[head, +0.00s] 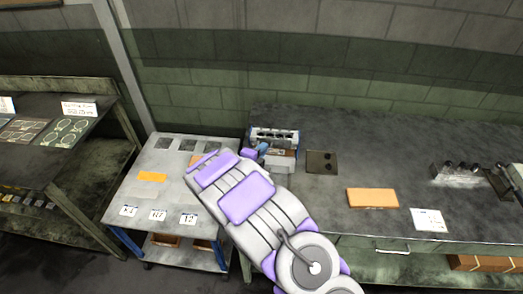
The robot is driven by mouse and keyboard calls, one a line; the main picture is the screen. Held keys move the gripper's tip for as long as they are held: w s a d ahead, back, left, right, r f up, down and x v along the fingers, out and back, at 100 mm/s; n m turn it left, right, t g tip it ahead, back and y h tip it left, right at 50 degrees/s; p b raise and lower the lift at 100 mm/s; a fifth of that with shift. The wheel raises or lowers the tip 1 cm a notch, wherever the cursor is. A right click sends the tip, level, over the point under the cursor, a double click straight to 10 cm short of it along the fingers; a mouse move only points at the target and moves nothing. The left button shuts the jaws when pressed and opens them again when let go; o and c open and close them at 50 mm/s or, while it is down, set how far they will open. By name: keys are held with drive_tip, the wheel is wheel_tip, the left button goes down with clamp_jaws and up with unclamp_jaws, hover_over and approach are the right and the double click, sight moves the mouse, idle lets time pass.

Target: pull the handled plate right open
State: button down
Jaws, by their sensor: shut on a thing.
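The bolt former (275,135), a small blue and white machine with a row of dark openings along its top, stands at the left end of the grey workbench. A pale block-like front part (282,162) sticks out on its near side. My gripper (262,149) is at the machine's front left, shut on the handled plate there. The handle and the fingertips are small and mostly hidden by my own wrist and arm. I cannot tell how far the plate stands open.
A dark square plate (321,162), an orange block (372,198) and a white paper (428,220) lie on the bench to the right. A low grey cart (143,195) with labels stands at left.

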drive_tip(key=s, duration=0.3)
drive_tip(key=s+b, duration=0.1)
drive_tip(key=shift+s+f, duration=0.25)
drive_tip(key=shift+s, duration=0.1)
drive_tip(key=shift+f, duration=0.1)
drive_tip(key=c, duration=1.3)
unclamp_jaws()
drive_tip(key=shift+s, duration=0.1)
drive_tip(key=shift+o, duration=0.3)
drive_tip(key=shift+r, duration=0.2)
drive_tip(key=shift+s+a+r, duration=0.15)
drive_tip(key=shift+s+a, duration=0.15)
drive_tip(key=shift+s, duration=0.05)
drive_tip(key=p+v, duration=0.2)
drive_tip(key=v, duration=1.4)
drive_tip(key=shift+s+p, duration=0.15)
drive_tip(key=shift+p, duration=0.15)
drive_tip(key=shift+a, duration=0.15)
